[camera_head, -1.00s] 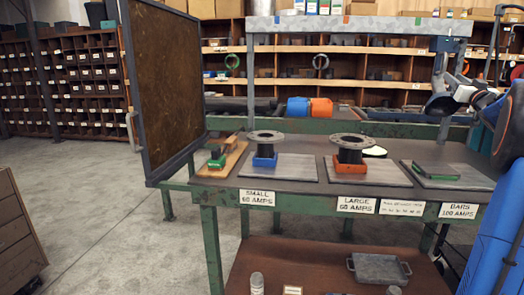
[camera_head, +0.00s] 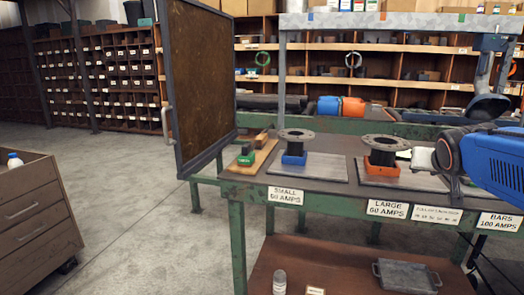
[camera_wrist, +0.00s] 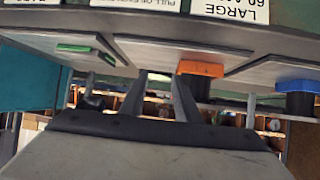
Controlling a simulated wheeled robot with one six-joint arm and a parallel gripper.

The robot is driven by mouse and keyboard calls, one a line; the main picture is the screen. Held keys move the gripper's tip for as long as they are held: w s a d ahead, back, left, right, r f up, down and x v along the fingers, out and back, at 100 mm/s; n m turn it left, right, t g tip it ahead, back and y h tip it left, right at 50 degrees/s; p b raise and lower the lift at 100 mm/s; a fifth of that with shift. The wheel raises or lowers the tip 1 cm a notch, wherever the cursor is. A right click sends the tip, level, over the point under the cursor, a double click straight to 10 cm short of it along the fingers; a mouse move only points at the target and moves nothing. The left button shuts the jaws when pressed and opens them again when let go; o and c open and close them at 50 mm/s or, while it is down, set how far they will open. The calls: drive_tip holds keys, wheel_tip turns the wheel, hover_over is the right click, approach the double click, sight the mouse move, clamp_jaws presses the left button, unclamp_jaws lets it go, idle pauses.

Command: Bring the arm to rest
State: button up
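My arm (camera_head: 495,160), blue with an orange and black joint, reaches in from the right edge in the head view, over the right end of the workbench. Its pale end is near the orange block, but the fingers cannot be made out there. In the wrist view my gripper (camera_wrist: 163,92) shows two grey fingers set apart with nothing between them. The flanged pipe on the orange block (camera_head: 382,150) stands upright on the bench. A smaller flanged pipe (camera_head: 296,140) stands on a blue block to its left. My gripper is apart from both.
The workbench (camera_head: 240,185) has a dark welding screen (camera_head: 200,90) at its left end. A grey lamp (camera_head: 488,105) hangs at the right. A drawer cabinet (camera_head: 35,215) stands at left. The floor (camera_head: 130,200) between cabinet and bench is clear.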

drive_tip(key=s+a+f+n+g+y, duration=0.2)
drive_tip(key=s+a+f, duration=0.6)
drive_tip(key=s, duration=0.4)
drive_tip(key=s+a+f+n+g+y, duration=0.2)
drive_tip(key=s+a+f+g, duration=0.2)
drive_tip(key=s+a+f, duration=0.4)
drive_tip(key=s+f, duration=0.3)
drive_tip(key=s, duration=0.1)
drive_tip(key=shift+s+f+y, duration=0.2)
drive_tip(key=shift+s+y, duration=0.05)
drive_tip(key=shift+y, duration=0.05)
